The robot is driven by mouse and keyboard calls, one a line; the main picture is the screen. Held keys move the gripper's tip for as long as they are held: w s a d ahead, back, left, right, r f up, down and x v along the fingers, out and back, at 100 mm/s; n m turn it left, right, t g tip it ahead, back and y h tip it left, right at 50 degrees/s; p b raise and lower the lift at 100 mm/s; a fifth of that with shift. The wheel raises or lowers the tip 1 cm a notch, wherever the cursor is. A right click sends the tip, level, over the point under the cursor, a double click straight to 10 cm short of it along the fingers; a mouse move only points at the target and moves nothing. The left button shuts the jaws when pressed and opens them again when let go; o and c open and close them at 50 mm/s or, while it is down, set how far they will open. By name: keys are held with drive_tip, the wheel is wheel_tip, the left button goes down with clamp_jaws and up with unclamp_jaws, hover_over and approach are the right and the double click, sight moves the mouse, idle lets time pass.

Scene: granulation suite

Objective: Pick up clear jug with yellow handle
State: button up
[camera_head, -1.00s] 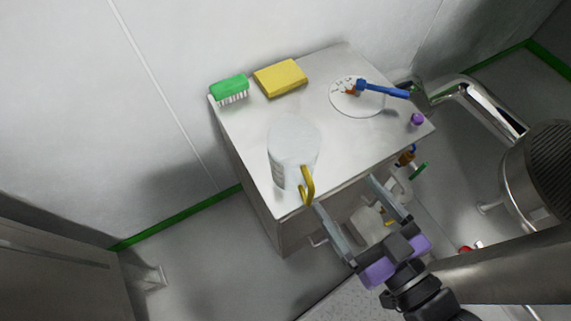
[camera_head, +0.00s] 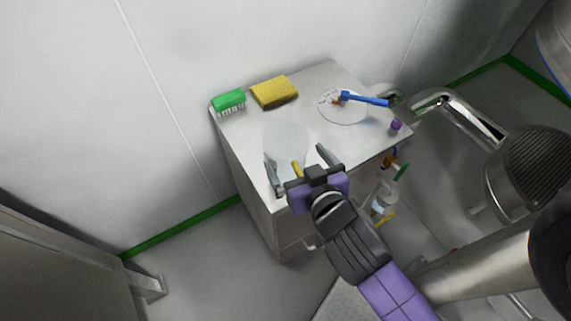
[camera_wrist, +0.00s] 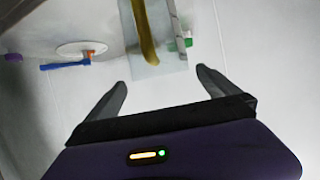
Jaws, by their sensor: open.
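The clear jug (camera_head: 285,139) stands on the front left part of the steel cabinet top. Its yellow handle (camera_head: 297,169) faces my gripper and is partly hidden by it in the head view. In the wrist view the jug (camera_wrist: 160,55) and its yellow handle (camera_wrist: 144,35) show at the top, beyond the fingertips. My gripper (camera_head: 297,160) is open, with one finger on each side of the handle in the head view. In the wrist view the fingertips (camera_wrist: 162,78) are apart and nothing is between them.
The steel cabinet (camera_head: 240,150) also bears a green brush (camera_head: 228,100), a yellow sponge (camera_head: 274,92), a white disc (camera_head: 340,112) with a blue-handled tool (camera_head: 365,99), and a purple item (camera_head: 396,125). Steel pipework stands at the right. A wall is behind.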

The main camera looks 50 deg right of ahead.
drive_tip(key=p+x, duration=0.1)
drive_tip(key=x, duration=0.5)
drive_tip(key=shift+d+p, duration=0.15)
drive_tip(key=shift+p, duration=0.15)
drive_tip(key=c, duration=1.6)
